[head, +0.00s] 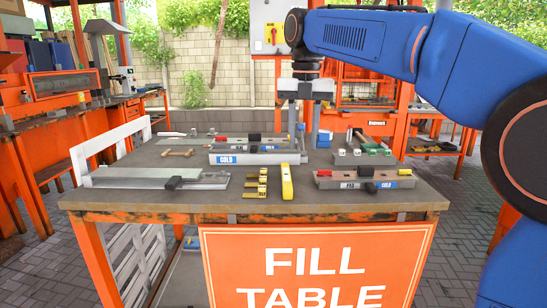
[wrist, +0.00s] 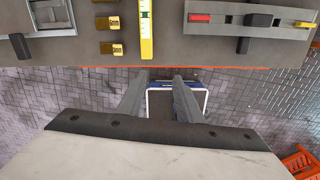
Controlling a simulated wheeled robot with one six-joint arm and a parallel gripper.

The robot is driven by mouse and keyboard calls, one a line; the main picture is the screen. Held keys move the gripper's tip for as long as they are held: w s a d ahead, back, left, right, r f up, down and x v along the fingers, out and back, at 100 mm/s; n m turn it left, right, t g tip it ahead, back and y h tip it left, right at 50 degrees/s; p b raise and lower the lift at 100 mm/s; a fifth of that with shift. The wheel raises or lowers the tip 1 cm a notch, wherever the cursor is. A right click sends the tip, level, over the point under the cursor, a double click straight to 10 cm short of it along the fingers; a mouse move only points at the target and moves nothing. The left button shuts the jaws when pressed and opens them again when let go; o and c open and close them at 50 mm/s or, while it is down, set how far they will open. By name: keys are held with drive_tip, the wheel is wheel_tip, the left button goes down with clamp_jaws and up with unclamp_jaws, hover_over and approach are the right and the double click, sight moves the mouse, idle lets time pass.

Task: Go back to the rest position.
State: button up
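My gripper (head: 303,118) hangs pointing down from the blue arm in the middle of the head view, in front of the table's far items as seen there. Its two fingers are apart with nothing between them. In the wrist view, my gripper (wrist: 163,78) also shows two separated grey fingers, with paving and a white-edged frame with some blue seen beyond them. The fingers appear just below the table's front edge in that view. No object is held.
The fill table (head: 140,198) carries a yellow level (head: 287,182), small yellow-brown blocks (head: 262,182), a grey jig at right (head: 400,181), a longer jig marked COLD (head: 259,158) and a flat metal fixture (head: 138,180). An orange workbench (head: 60,115) stands left.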

drive_tip(key=s+d+f+m+t, duration=0.2)
drive_tip(key=s+d+f+m, duration=0.7)
drive_tip(key=s+d+m, duration=0.6)
drive_tip(key=s+d+f+m+t, duration=0.1)
drive_tip(key=s+d+f+m, duration=0.2)
drive_tip(key=s+f+m, duration=0.4)
drive_tip(key=s+d+f+m+t, duration=0.1)
drive_tip(key=s+d+f+m, duration=0.2)
drive_tip(key=s+f+m, duration=0.4)
wheel_tip(320, 180, down, 6)
drive_tip(key=m, duration=0.5)
drive_tip(key=shift+s+d+r+t, duration=0.2)
drive_tip(key=shift+d+r+t, duration=0.05)
drive_tip(key=shift+t, duration=0.05)
